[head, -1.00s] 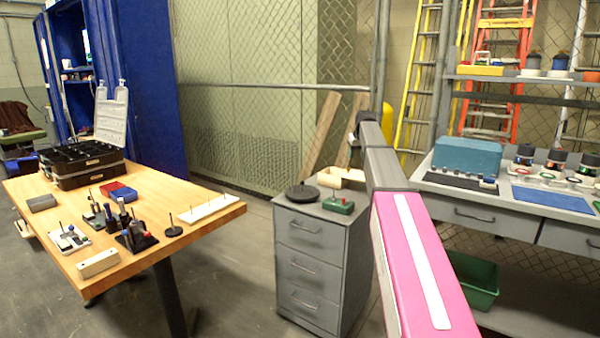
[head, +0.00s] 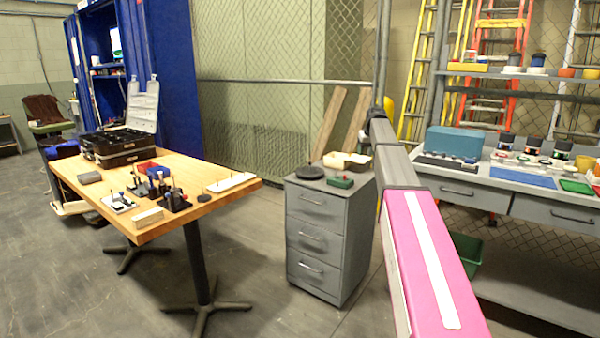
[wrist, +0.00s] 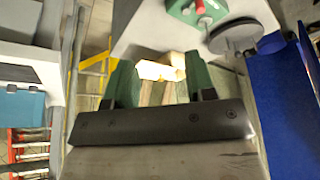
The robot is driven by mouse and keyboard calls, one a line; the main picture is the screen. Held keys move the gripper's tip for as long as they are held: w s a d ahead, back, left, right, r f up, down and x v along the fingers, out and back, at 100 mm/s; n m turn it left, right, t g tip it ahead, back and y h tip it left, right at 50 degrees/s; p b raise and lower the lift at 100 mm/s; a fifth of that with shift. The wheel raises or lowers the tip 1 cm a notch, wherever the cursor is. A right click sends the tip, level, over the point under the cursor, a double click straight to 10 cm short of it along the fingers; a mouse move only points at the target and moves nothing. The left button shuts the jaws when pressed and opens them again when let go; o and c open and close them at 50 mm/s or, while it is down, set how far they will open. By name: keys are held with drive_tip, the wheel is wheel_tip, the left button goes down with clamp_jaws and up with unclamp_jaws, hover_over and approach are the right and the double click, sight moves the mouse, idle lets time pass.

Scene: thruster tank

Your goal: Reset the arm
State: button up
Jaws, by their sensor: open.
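My arm (head: 425,240), with a pink link, reaches forward from the lower right in the head view. Its far end is near the grey drawer cabinet (head: 318,240), and my gripper cannot be made out there. In the wrist view my gripper (wrist: 160,80) has two green fingers spread apart with nothing between them. The fingers appear apart from these.
A wooden table (head: 165,222) with a black case (head: 118,148) and small tools stands at left. A grey workbench (head: 490,200) with a teal box (head: 452,143) stands at right. A blue cabinet (head: 172,75) and mesh fence are behind. Floor is clear between table and drawer cabinet.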

drive_tip(key=s+a+f+m+g, duration=0.1)
drive_tip(key=s+a+f, duration=0.2)
drive_tip(key=s+f, duration=0.9)
drive_tip(key=s+a+f+g, duration=0.1)
drive_tip(key=s+a+f, duration=0.3)
drive_tip(key=s+f, duration=0.75)
drive_tip(key=s+a+f+g, duration=0.1)
drive_tip(key=s+a+f, duration=0.1)
drive_tip(key=s+f, duration=0.5)
drive_tip(key=s+a+f+g, duration=0.1)
drive_tip(key=s+f, duration=0.6)
drive_tip(key=s, duration=0.8)
drive_tip(key=shift+s+a+f+m+h, duration=0.15)
drive_tip(key=shift+a+f+m+h, duration=0.15)
drive_tip(key=shift+a+m, duration=0.1)
